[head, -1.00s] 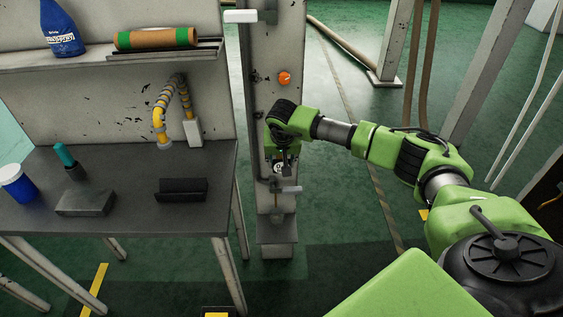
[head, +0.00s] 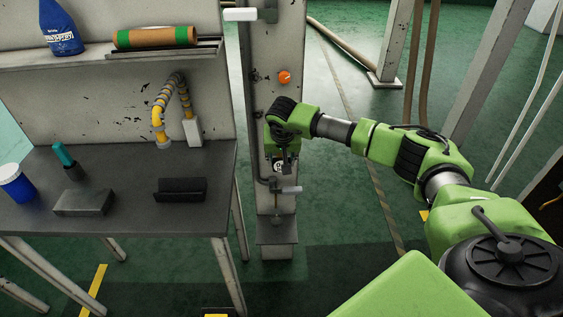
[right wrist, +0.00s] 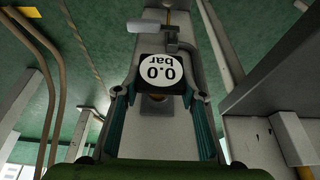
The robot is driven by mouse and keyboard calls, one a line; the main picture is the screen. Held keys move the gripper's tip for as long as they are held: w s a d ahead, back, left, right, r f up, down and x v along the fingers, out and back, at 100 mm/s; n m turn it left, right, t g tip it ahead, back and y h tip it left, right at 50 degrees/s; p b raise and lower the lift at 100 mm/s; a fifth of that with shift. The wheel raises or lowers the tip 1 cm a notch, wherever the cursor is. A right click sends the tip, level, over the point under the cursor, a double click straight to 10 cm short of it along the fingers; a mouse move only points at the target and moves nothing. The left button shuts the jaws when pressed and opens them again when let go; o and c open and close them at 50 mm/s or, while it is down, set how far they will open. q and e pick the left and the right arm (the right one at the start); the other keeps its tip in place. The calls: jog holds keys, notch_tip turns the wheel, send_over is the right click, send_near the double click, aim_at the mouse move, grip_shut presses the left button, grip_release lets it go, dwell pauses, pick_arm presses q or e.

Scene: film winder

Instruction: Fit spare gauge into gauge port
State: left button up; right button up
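The spare gauge, a black block with a round white "0.0 bar" face (right wrist: 162,73), sits between the two fingertips of my right gripper (right wrist: 163,86). The fingertips lie against its two sides, and the face reads upside down in the right wrist view. A brass-coloured part (right wrist: 154,97) shows just below the gauge. In the head view my right gripper (head: 281,158) is at the front of the grey post, with the gauge face (head: 278,166) small under it. The gauge port is not clearly visible, so I cannot tell whether the gauge is seated. My left gripper is out of view.
The grey post (head: 274,105) carries an orange knob (head: 284,77) and a pipe with a white-handled valve (head: 290,190) below the gripper. Left of it stands a workbench (head: 130,210) with a grey block (head: 84,202) and a black holder (head: 181,190). Floor right of the post is open.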

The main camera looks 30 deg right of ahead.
jog(key=o, duration=0.5)
jog(key=v, duration=1.2)
jog(key=shift+a, duration=0.1)
